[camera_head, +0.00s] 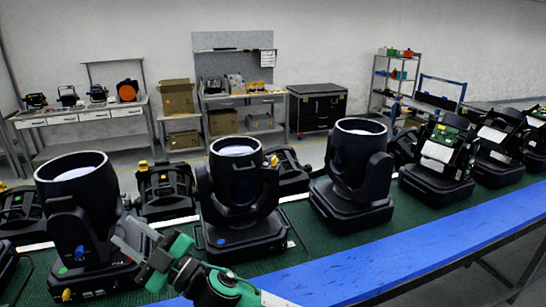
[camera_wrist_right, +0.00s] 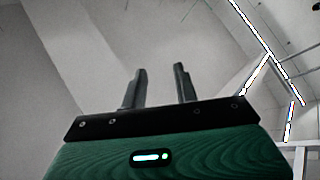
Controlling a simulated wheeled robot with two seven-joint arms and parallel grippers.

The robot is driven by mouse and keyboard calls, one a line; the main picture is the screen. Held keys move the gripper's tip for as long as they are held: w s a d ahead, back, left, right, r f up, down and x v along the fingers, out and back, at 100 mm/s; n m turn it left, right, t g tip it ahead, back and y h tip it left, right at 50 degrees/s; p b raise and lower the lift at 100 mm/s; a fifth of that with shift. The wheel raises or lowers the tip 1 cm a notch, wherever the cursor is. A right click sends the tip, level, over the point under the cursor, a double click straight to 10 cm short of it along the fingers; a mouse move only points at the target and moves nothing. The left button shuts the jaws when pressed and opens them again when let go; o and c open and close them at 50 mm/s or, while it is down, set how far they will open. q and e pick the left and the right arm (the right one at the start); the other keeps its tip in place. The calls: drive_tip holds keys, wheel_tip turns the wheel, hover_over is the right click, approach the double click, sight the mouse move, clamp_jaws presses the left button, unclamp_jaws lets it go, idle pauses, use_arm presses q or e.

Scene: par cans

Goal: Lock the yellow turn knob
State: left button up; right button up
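Black par cans stand in a row on a green-topped bench. The left can (camera_head: 84,215) has a small yellow knob (camera_head: 67,294) low on the front of its base and a blue knob (camera_head: 80,252) on its yoke. Other yellow knobs show on the units behind, one at the left (camera_head: 143,166) and one near the middle (camera_head: 274,161). I cannot tell which is the task's knob. My right gripper (camera_head: 131,240) is in front of the left can's base, above and right of its low knob. Its fingers are apart and empty in the right wrist view (camera_wrist_right: 160,75). My left gripper is out of view.
A middle can (camera_head: 238,190) and a right can (camera_head: 360,170) stand along the bench. A blue strip (camera_head: 400,260) runs along the bench's front edge. Side tables, boxes and a shelf (camera_head: 393,80) stand by the far wall.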

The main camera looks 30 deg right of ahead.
drive_tip(key=s+a+r+n+g+y, duration=0.1)
drive_tip(key=a+r+n+g+y, duration=0.25)
drive_tip(key=n+g+y, duration=0.35)
drive_tip(key=n+g+h, duration=0.4)
drive_tip(key=g+h, duration=0.4)
drive_tip(key=h, duration=1.7)
approach(274, 157)
drive_tip(key=p+x, duration=0.5)
drive_tip(key=x, duration=0.2)
drive_tip(key=shift+w+d+f+p, duration=0.1)
drive_tip(key=shift+f+p, duration=0.15)
drive_tip(key=shift+p, duration=0.05)
drive_tip(key=shift+d+f, duration=0.1)
drive_tip(key=shift+f, duration=0.2)
